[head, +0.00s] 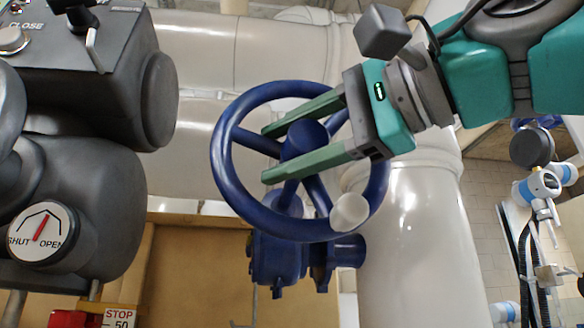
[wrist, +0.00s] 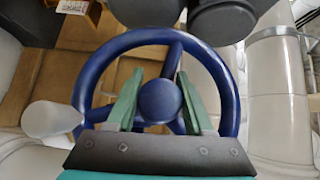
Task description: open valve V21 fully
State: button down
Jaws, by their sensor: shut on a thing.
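A blue valve handwheel (head: 222,165) with spokes and a round hub (head: 305,143) is in the middle of the head view. A pale knob (head: 350,212) sits on its rim at the lower right. My gripper (head: 264,155) reaches in from the upper right, its green fingers on either side of the hub, shut on it. In the wrist view the wheel (wrist: 232,90) fills the middle, with the hub (wrist: 158,101) between the fingers and the knob (wrist: 45,119) at the left. The blue valve body (head: 275,262) is below. I see no V21 label.
A dark grey actuator (head: 95,190) stands at the left, with a SHUT/OPEN dial (head: 42,234) whose red needle points up and slightly right. A large white pipe (head: 410,240) stands right of the wheel. A STOP sign (head: 118,318) is at the lower left.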

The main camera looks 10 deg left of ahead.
jog(key=shift+r, duration=0.15)
jog(key=c, duration=0.7)
grip_release()
jog(key=shift+s+d, duration=0.1)
jog(key=o, duration=0.4)
jog(key=shift+w, duration=0.25)
